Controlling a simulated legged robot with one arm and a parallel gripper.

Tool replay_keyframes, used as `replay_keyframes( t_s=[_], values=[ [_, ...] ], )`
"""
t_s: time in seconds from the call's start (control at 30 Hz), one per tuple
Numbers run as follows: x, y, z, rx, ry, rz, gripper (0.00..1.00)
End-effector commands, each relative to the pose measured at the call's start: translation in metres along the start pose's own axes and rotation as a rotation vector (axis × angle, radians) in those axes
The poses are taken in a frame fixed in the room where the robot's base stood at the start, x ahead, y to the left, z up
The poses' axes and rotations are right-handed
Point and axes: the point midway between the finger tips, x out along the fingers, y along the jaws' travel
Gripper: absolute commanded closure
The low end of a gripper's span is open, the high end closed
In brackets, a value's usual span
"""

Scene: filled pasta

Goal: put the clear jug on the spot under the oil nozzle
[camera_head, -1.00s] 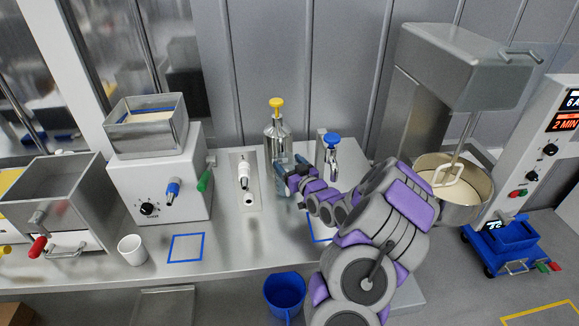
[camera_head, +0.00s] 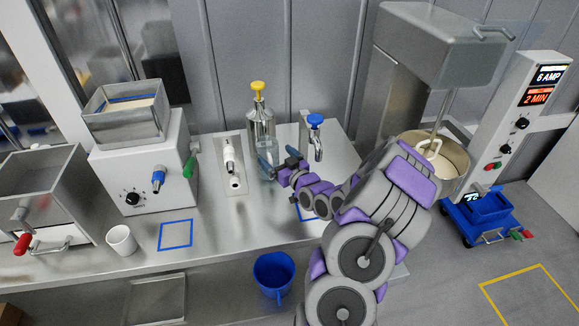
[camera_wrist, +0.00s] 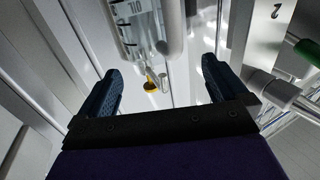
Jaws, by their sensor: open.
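The oil dispenser (camera_head: 261,128) is a steel bottle with a yellow knob, at the back of the counter. A clear, bluish jug (camera_head: 267,157) appears to stand upright just in front of it, close under its outlet. The exact spot beneath is hidden. In the wrist view the clear jug (camera_wrist: 130,30), with dark markings and a handle on the right, shows at the top centre, beyond my fingertips. My gripper (camera_head: 283,167) is near the jug's right side. In the wrist view its two dark fingers (camera_wrist: 158,85) are apart with nothing between them.
A white machine (camera_head: 146,165) with a steel hopper stands left, with a white cup (camera_head: 121,240) and blue square outline (camera_head: 175,234) before it. A blue-knobbed dispenser (camera_head: 315,135) stands right of my gripper. A mixer bowl (camera_head: 436,165) is farther right. A blue bucket (camera_head: 274,275) is below.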

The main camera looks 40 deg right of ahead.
Motion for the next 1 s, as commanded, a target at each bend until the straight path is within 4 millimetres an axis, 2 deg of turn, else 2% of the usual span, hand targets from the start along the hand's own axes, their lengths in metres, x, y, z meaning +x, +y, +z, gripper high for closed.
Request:
replay_keyframes(
  t_s=[0.3, 0.5, 0.7, 0.83, 1.0],
  values=[
    [-0.044, 0.006, 0.002, 0.005, -0.002, 0.003, 0.00],
    [-0.060, 0.005, 0.001, 0.003, 0.000, 0.003, 0.00],
    [-0.065, 0.001, 0.001, 0.001, 0.001, 0.001, 0.00],
    [-0.062, -0.004, 0.002, -0.007, -0.026, -0.012, 0.00],
    [-0.046, -0.035, 0.009, -0.064, -0.200, -0.078, 0.00]
  ],
)
